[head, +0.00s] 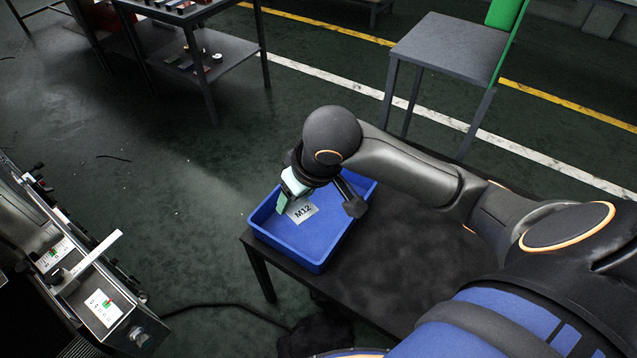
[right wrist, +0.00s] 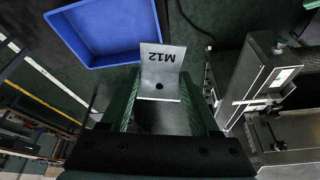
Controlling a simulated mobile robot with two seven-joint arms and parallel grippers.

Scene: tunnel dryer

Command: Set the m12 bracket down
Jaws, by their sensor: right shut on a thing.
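The M12 bracket (head: 303,212) is a light grey bent plate marked "M12". In the right wrist view the bracket (right wrist: 162,62) shows a face with a dark hole below the lettering. My right gripper (head: 288,200) is shut on it; in the right wrist view the two green fingers (right wrist: 160,106) stand on either side of the plate. In the head view the bracket appears in front of the inside of a blue bin (head: 318,238). In the right wrist view the bin (right wrist: 100,32) lies up and left, its edge partly behind the bracket. I cannot tell the height gap. My left gripper is out of view.
The bin stands on a dark table (head: 400,262), with bare tabletop to its right. A metal machine (head: 85,285) is at the left. A shelf with small parts (head: 200,58) and a grey table (head: 450,45) stand behind. Open floor lies between.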

